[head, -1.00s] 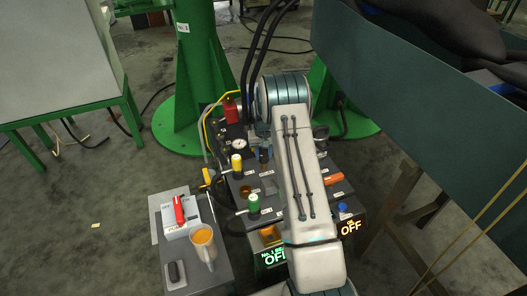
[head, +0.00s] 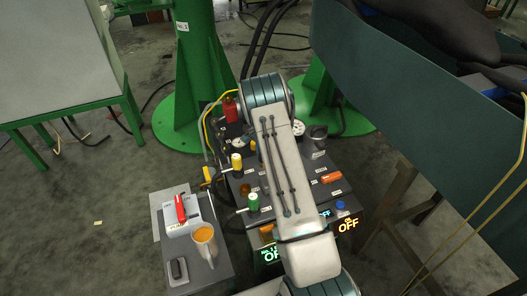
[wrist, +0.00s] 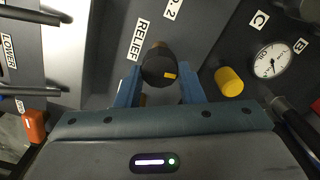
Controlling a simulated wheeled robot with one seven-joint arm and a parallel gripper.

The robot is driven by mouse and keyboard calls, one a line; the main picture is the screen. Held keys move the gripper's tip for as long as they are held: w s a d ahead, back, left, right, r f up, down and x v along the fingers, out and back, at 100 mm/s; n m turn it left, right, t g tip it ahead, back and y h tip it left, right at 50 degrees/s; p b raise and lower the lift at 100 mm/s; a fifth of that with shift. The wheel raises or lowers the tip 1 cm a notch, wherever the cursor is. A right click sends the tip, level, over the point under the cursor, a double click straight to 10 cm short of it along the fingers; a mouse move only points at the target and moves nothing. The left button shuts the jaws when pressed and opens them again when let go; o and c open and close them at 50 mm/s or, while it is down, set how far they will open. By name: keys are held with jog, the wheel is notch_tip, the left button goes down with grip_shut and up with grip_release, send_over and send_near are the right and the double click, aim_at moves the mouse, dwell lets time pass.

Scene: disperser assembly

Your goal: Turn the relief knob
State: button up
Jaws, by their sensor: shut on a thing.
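The relief knob (wrist: 158,64) is a black round knob with a small yellow-orange mark, in the upper middle of the wrist view. The white RELIEF label (wrist: 138,39) is beside it on the grey panel. My gripper (wrist: 158,82) has its blue fingers on either side of the knob and is shut on it. The fingertips' contact is partly hidden behind the knob. In the head view my arm covers the gripper and the knob.
A yellow knob (wrist: 229,81) and a pressure gauge (wrist: 270,60) are close on the right in the wrist view. An orange handle (wrist: 34,125) is at left.

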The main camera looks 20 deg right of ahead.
jog(key=shift+m, duration=1)
jog(key=o, duration=1)
notch_tip(320, 180, up, 14)
jog(key=p, duration=0.3)
jog(key=shift+f+p, duration=0.1)
jog(key=shift+p, duration=0.25)
